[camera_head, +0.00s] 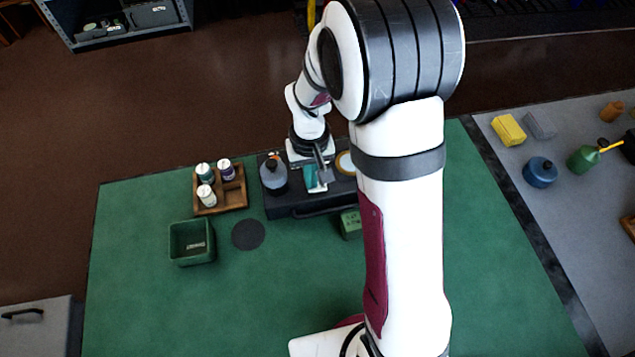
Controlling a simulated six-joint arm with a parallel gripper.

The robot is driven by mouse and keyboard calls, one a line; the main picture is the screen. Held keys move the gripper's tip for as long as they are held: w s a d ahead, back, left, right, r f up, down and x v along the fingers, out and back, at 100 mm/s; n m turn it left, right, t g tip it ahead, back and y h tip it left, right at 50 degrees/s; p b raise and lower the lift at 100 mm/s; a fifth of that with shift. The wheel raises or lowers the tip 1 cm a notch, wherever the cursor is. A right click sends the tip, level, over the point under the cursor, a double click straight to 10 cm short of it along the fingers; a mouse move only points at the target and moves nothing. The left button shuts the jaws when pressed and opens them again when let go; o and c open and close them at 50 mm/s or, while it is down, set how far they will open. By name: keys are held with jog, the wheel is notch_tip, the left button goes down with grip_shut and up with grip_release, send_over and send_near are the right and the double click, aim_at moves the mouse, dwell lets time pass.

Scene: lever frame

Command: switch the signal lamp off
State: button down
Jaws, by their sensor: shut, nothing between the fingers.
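My gripper (325,176) is at the far side of the green table, above a black case (285,207) with a handle on its front. The gripper looks shut and empty. A small teal item (311,177) shows right beside the fingers; I cannot tell whether they touch. I cannot make out a signal lamp, or a lever or switch for one. My arm covers the right part of the case and the table behind it.
A grey bottle (273,177) and a yellow-rimmed round item (346,163) are at the case. Left are a wooden tray (233,207) with three bottles, a green bin (191,258) and a dark disc (248,235). A green box (350,225) is partly hidden. The table's front left is clear.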

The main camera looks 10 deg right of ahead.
jog(key=shift+f, duration=0.3)
jog(key=shift+r, duration=3.55)
jog(key=s+r+m+y, duration=0.1)
jog(key=s+r, duration=0.3)
jog(key=s, duration=0.7)
jog(key=s+a+r+m, duration=0.1)
jog(key=s+r+m, duration=0.3)
jog(key=s, duration=0.7)
jog(key=shift+s+a+m+y, duration=0.15)
jog(key=shift+s+m+y, duration=0.15)
jog(key=shift+y, duration=0.1)
